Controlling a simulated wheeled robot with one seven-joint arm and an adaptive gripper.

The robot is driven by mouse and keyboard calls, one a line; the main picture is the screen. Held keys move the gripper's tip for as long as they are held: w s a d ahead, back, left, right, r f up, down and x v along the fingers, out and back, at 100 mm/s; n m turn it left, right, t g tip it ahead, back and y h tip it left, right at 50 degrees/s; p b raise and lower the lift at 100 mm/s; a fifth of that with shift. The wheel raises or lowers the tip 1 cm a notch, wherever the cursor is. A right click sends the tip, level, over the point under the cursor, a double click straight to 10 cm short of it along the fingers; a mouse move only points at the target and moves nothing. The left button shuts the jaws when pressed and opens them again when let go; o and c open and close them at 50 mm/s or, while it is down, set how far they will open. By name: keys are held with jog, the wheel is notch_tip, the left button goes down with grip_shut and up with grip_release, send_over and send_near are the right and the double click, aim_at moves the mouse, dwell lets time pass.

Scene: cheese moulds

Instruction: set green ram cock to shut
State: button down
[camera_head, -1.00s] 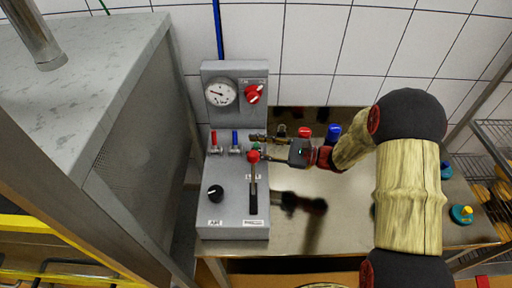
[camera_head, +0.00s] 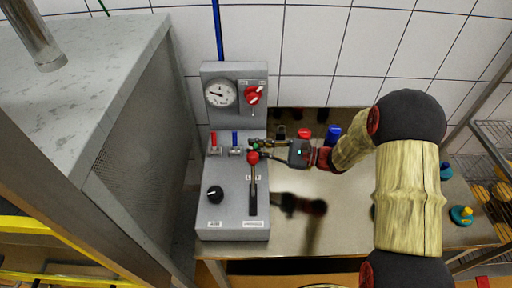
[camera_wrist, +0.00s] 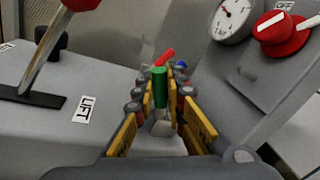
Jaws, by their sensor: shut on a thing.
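The green ram cock (camera_wrist: 159,86) has a green handle on a metal body. In the wrist view its handle stands up between my two fingers, with the metal body below. My gripper (camera_wrist: 161,92) is shut on it, with a finger at each side.
A red cock (camera_head: 214,139) and a blue cock (camera_head: 235,138) stand left of the green one. A lever with a red knob (camera_head: 253,158) is close in front of my gripper. A gauge (camera_head: 220,93) and a red knob (camera_head: 253,95) are on the upright panel behind.

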jog(key=shift+r+p, duration=0.15)
jog(key=shift+p, duration=0.3)
jog(key=m+p, duration=0.1)
jog(key=p, duration=0.2)
jog(key=shift+w+r+m, duration=0.3)
jog(key=shift+w+m, duration=0.1)
jog(key=w+m+p, duration=0.1)
jog(key=p, duration=0.1)
jog(key=m+h+p, duration=0.1)
jog(key=m+p, duration=0.1)
jog(key=p, duration=0.1)
jog(key=shift+w+r+g+p, duration=0.1)
jog(key=shift+w+g+p, duration=0.2)
jog(key=shift+w, duration=0.05)
jog(key=m+p, duration=0.1)
jog(key=w+m+p, duration=0.1)
jog(key=p, duration=0.1)
jog(key=shift+w+f+m+g, duration=0.2)
jog(key=shift+f+m+g, duration=0.05)
jog(key=shift+m+g, duration=0.05)
jog(key=shift+w+f+m+p, duration=0.25)
jog(key=shift+w+m+p, duration=0.15)
jog(key=shift+m+p, duration=0.45)
jog(key=shift+h, duration=0.3)
jog(key=c, duration=1.8)
grip_release()
